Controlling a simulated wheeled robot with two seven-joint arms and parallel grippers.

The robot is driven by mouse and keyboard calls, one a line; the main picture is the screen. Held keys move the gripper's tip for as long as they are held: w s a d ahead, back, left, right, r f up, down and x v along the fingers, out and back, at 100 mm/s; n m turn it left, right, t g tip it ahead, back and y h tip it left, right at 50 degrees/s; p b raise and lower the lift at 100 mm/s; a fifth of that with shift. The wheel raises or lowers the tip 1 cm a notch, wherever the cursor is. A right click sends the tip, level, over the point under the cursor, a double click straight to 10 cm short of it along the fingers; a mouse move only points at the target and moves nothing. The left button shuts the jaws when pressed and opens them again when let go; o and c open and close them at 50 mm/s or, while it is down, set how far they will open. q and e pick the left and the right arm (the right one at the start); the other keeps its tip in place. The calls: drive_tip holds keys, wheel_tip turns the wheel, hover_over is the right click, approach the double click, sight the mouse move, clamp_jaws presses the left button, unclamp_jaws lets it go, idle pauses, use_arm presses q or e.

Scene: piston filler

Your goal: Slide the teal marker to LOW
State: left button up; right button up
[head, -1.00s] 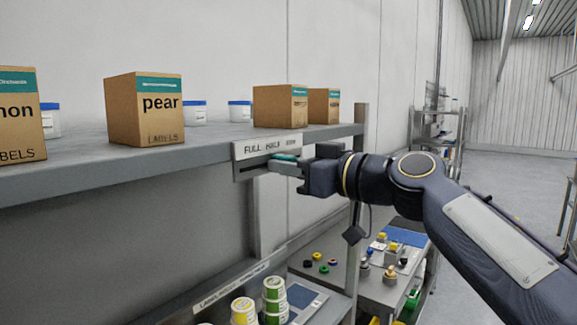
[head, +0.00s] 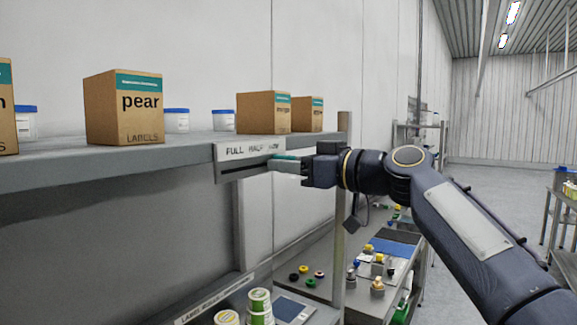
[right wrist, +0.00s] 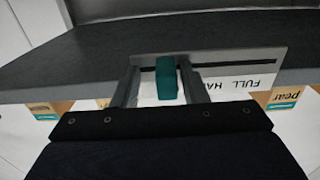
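The teal marker (head: 286,157) sits at the right end of the label plate (head: 233,151), which reads FULL, HALF, LOW on the shelf's front edge. My right gripper (head: 296,165) reaches in from the right at the marker. In the right wrist view, upside down, the marker (right wrist: 166,80) stands between the two fingers of my right gripper (right wrist: 160,68), near the slot's left end. The fingers are apart, with a gap on the marker's left; the right finger is close to or touching it. LOW is hidden there by the marker and fingers. My left gripper is not in view.
The shelf (head: 90,172) carries cardboard label boxes, one marked pear (head: 125,108), and blue-lidded tubs (head: 176,120). A shelf post (head: 340,215) stands just behind my right gripper. Below are stacked containers (head: 259,303) and a bench with small parts (head: 380,268).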

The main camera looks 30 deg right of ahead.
drive_tip(key=shift+a, duration=0.1)
drive_tip(key=shift+s, duration=0.25)
drive_tip(key=b+v, duration=0.2)
drive_tip(key=v, duration=0.5)
drive_tip(key=shift+s, duration=0.15)
